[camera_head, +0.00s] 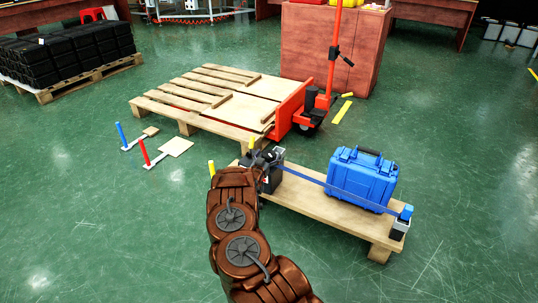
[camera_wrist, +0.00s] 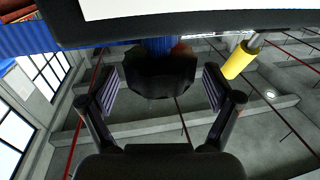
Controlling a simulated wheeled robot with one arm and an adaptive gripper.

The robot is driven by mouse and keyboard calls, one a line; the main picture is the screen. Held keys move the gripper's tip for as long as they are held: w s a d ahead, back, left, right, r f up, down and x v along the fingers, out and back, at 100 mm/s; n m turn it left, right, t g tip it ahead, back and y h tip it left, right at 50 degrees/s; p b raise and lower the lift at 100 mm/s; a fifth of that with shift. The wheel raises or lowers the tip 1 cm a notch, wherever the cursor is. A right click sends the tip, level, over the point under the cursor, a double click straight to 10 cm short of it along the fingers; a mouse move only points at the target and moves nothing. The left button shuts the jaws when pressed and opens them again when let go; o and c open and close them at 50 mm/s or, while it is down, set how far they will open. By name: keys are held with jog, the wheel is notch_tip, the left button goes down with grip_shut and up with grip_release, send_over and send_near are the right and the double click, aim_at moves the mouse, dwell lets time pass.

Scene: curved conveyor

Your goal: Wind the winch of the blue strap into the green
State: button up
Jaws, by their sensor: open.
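A blue strap (camera_head: 310,178) runs from a dark winch unit (camera_head: 272,180) at the left end of a wooden platform, across a blue case (camera_head: 362,178), to a bracket (camera_head: 401,222) at the right end. My gripper (camera_wrist: 160,76) is open, with one finger on each side of a dark rounded part (camera_wrist: 160,88) in the wrist view. Whether the fingers touch it is unclear. A yellow grip (camera_wrist: 240,60) shows to its right. In the head view my gripper and wrist partly hide the winch. No green mark is readable.
The wooden platform (camera_head: 330,207) stands on open green floor. Behind it are a pallet (camera_head: 185,122) and an orange lifter (camera_head: 287,108). Blue (camera_head: 122,134) and red (camera_head: 145,152) posts stand to the left. A dark panel (camera_wrist: 200,28) spans the wrist view's top.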

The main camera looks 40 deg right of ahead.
jog(key=v, duration=1.1)
dwell(0.4)
